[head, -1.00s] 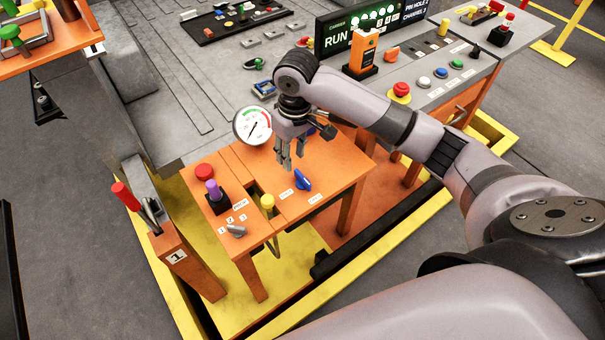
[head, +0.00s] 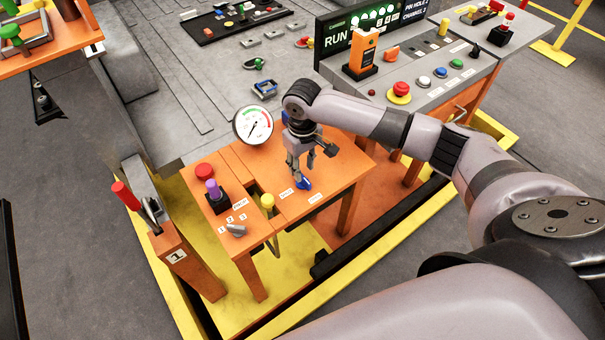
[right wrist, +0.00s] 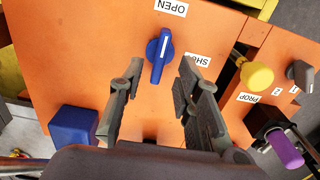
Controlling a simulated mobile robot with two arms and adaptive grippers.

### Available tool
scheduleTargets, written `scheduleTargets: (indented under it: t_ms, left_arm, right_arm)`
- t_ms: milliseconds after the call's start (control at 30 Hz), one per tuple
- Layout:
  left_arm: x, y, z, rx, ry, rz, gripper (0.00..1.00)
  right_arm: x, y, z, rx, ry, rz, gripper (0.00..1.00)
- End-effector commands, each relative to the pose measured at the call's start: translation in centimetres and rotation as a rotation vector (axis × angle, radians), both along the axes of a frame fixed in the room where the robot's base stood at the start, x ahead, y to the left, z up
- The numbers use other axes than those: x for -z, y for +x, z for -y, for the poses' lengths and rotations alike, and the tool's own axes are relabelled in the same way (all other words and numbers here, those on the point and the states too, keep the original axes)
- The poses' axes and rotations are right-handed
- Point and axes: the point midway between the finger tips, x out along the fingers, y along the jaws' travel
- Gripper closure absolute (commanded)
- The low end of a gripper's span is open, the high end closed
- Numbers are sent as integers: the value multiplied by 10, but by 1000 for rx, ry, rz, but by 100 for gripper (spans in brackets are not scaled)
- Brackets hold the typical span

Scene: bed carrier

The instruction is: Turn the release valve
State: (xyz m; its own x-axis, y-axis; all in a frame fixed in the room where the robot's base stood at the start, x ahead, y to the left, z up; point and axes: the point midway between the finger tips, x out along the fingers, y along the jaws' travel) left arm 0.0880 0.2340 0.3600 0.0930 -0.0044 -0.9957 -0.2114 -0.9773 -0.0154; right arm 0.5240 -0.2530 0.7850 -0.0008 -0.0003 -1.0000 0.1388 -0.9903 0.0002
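The release valve, a blue lever knob (head: 304,184), sits on the orange table top (head: 335,160). In the right wrist view the blue knob (right wrist: 160,54) lies between labels that read OPEN (right wrist: 171,8) and, partly hidden, SHUT (right wrist: 197,60). My right gripper (head: 302,174) is above the knob, pointing down. In the right wrist view its fingers (right wrist: 158,92) are spread apart, with the knob ahead in the gap between them and nothing held. The fingers partly cover the knob in the head view. My left gripper is not in view.
A pressure gauge (head: 253,125) stands at the table's back edge. A yellow knob (head: 267,201), a purple-topped lever (head: 212,188), a red button (head: 204,171) and a grey selector (head: 236,230) are to the left. A blue block (right wrist: 73,126) is near one finger.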

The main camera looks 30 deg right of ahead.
Motion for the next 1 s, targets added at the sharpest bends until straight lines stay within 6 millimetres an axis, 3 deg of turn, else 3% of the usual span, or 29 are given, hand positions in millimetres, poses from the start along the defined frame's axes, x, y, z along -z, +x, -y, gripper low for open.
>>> scheduleTargets:
  t_ms: [100,233,633,1000]
  left_arm:
    - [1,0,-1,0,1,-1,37]
    - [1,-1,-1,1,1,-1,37]
    - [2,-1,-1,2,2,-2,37]
    - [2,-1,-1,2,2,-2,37]
  right_arm:
    - [21,-1,0,0,-1,-2,69]
    - [34,0,0,0,0,0,69]
    - [42,0,0,-1,-1,1,69]
    - [41,0,0,0,0,1,94]
